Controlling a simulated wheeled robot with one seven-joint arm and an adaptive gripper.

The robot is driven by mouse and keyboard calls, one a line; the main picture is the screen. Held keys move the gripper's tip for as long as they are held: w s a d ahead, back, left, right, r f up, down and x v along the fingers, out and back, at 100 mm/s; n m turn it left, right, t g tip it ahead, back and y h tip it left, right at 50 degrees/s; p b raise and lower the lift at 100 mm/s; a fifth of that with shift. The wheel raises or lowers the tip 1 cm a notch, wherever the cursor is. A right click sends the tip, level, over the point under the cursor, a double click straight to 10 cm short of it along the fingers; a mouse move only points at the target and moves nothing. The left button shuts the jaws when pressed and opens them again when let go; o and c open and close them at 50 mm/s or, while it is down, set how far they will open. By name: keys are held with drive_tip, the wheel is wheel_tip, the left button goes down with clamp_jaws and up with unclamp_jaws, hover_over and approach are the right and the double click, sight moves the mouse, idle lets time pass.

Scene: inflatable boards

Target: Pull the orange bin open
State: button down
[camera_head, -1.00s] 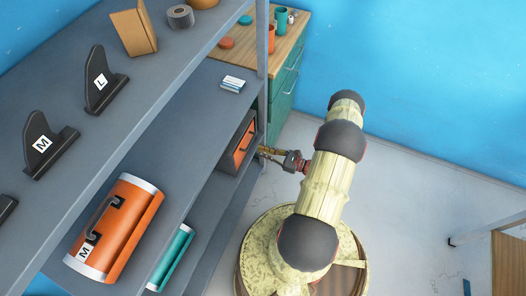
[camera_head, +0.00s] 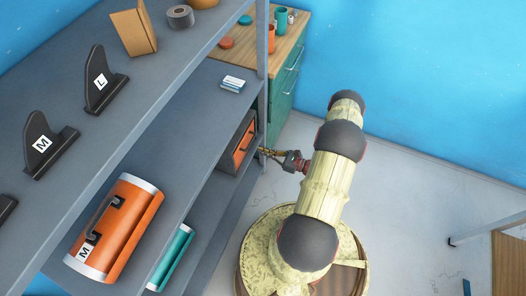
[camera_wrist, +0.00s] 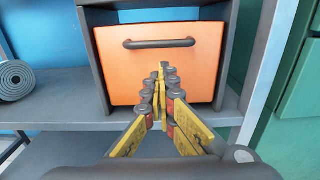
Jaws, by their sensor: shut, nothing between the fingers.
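The orange bin (camera_wrist: 120,75) fills the middle of the wrist view, set in a dark grey housing on a shelf. Its front looks flush with the housing. A dark bar handle (camera_wrist: 159,43) runs across its upper front. My gripper (camera_wrist: 162,70) is shut and empty, its fingertips in front of the bin's face and just below the handle in the picture. I cannot tell whether the tips touch the face. In the head view the bin (camera_head: 243,143) sits at the shelf's right end, with my gripper (camera_head: 263,152) at its front.
The grey shelf unit (camera_head: 165,150) holds an orange roll (camera_head: 130,225), a teal roll (camera_head: 172,258) and black fins (camera_head: 100,80). A shelf post (camera_head: 262,45) stands near the bin. A green cabinet (camera_head: 285,90) is behind.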

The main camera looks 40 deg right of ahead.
drive_tip(key=c, duration=2.5)
unclamp_jaws()
drive_tip(key=o, duration=2.5)
drive_tip(key=v, duration=1.2)
drive_tip(key=shift+d, duration=0.1)
